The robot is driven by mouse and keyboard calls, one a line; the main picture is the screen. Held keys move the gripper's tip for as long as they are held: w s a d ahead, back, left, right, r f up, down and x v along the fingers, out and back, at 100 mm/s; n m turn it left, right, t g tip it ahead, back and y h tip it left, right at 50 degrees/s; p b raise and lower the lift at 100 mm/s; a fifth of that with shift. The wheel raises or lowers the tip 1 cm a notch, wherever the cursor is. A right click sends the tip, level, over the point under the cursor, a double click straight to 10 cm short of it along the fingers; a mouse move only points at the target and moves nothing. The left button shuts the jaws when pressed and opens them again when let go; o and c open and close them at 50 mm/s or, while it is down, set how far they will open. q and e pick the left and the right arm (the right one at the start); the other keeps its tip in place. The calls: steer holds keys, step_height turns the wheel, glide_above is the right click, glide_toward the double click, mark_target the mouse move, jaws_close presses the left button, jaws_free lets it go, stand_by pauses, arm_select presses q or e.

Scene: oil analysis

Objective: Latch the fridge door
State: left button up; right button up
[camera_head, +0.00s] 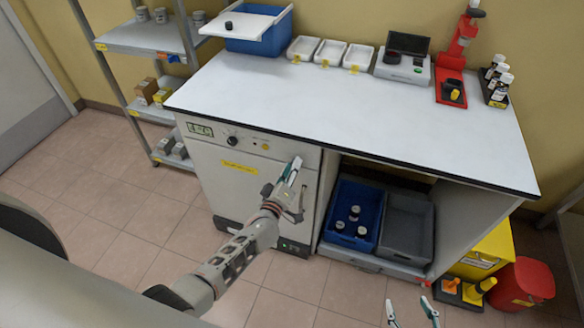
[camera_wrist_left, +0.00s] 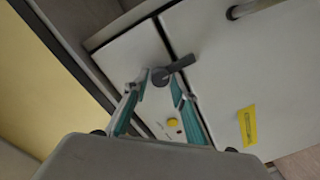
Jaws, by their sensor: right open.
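The fridge (camera_head: 225,185) is the white under-counter unit on the left, with a yellow label on its door (camera_wrist_left: 235,75). The door looks closed against the body. A dark grey latch lever (camera_wrist_left: 182,65) shows in the left wrist view, lying across the dark seam between the control panel and the door. My left gripper (camera_head: 293,168) is at the door's upper right corner. Its fingertips (camera_wrist_left: 163,78) sit close around the lever's rounded end. I cannot tell whether they touch it. My right gripper (camera_head: 410,306) is open and empty, low at the front.
The worktop (camera_head: 330,110) overhangs the fridge just above my left gripper. An open bay with a blue crate (camera_head: 352,207) and a grey crate (camera_head: 408,225) is to the right. A red bin (camera_head: 522,284) stands farther right. The tiled floor in front is mostly clear.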

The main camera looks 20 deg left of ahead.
arm_select(q)
steer(key=shift+o, duration=0.2)
steer(key=shift+s, duration=0.15)
steer(key=s, duration=1.1)
steer(key=shift+s+a+r, duration=0.25)
steer(key=shift+s, duration=0.15)
steer(key=s+f+m+g+h, duration=0.1)
steer(key=s+f+m+g, duration=0.1)
steer(key=s+m, duration=0.5)
steer(key=s+f+m+g, duration=0.3)
steer(key=s+m, duration=0.4)
steer(key=s, duration=0.6)
steer(key=shift+a+f+g+h, duration=0.15)
steer(key=shift+f+g+h, duration=0.25)
steer(key=shift+g, duration=0.4)
steer(key=shift+r, duration=0.1)
